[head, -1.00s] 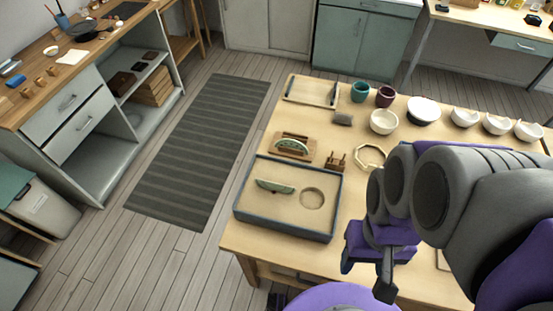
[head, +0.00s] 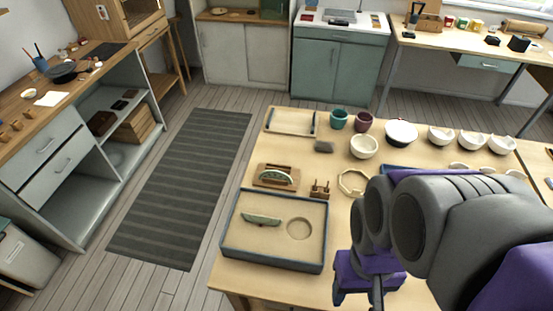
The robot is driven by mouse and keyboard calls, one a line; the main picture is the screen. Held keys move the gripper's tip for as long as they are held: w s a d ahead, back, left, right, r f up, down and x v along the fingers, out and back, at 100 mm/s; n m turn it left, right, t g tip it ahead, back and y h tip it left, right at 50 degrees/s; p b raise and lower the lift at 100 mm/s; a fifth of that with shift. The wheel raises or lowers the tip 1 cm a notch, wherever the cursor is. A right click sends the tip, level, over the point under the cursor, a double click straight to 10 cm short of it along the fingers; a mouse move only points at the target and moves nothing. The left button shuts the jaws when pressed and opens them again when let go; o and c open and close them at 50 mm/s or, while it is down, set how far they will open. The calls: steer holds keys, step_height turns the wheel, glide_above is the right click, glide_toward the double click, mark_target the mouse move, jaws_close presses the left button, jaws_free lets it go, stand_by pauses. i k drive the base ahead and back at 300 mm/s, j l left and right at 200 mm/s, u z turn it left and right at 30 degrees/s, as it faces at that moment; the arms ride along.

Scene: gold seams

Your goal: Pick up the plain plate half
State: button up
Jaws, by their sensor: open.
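A pale half plate with a green edge (head: 262,219) lies in the left part of a blue-rimmed tray (head: 276,263) with a sandy floor. A round hollow (head: 299,228) is to its right in the same tray. A second half plate (head: 274,175) with a green rim stands upright in a wooden holder (head: 262,181) just behind the tray. I cannot tell from here which half is the plain one. My gripper (head: 362,290) is to the right of the tray, apart from both halves, open and empty; its fingertips are partly cut off by the frame's bottom edge.
Behind are a small wooden stand (head: 320,189), an octagonal ring (head: 352,182), a grey block (head: 324,147) and a shallow tray (head: 291,122). Teal (head: 339,119) and maroon (head: 363,122) cups and several white bowls (head: 364,146) line the table's back. Floor left of the table is open.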

mark_target(275, 221)
steer(key=j, duration=1.1)
steer(key=j+u, duration=0.1)
steer(key=j, duration=0.95)
steer(key=i, duration=0.05)
